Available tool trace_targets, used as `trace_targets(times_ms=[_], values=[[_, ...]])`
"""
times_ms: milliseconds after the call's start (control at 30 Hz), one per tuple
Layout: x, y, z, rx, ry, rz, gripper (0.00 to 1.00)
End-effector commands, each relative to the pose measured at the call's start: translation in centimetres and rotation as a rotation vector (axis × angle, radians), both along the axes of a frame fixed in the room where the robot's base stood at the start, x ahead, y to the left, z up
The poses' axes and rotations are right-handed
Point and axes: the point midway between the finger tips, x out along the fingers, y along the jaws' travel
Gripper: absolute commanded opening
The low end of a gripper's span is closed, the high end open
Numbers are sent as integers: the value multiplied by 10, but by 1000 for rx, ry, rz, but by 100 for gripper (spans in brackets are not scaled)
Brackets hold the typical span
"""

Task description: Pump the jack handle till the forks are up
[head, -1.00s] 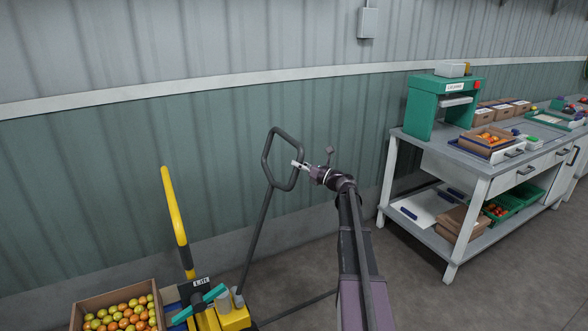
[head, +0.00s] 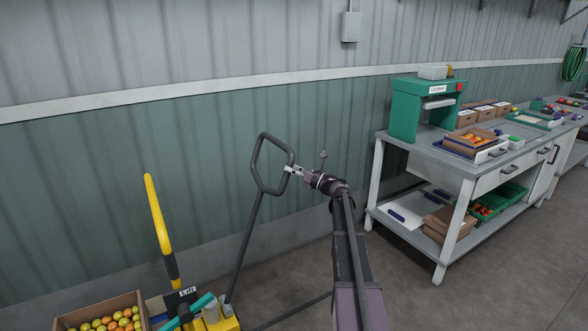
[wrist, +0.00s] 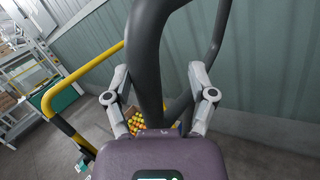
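The jack handle (head: 251,222) is a dark grey bar with an angular loop at its top, leaning up and right from the yellow jack body (head: 225,325) at the bottom of the head view. My gripper (head: 289,170) is at the right side of the loop. In the wrist view the handle's dark bar (wrist: 148,50) passes between the two grey fingers of my gripper (wrist: 159,72). The fingers are spread, with gaps showing beside the bar, so it looks open around the handle. The forks are not visible.
A yellow upright bar (head: 156,213) stands left of the handle. The green wall (head: 90,190) is behind. A workbench (head: 470,180) with a green machine (head: 408,105) stands right; floor before it is clear.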

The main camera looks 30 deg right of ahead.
Motion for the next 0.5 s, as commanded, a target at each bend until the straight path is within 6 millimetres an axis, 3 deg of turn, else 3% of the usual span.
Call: trace_targets(times_ms=[500], values=[[-14,-10,-4,0,1,-2,71]])
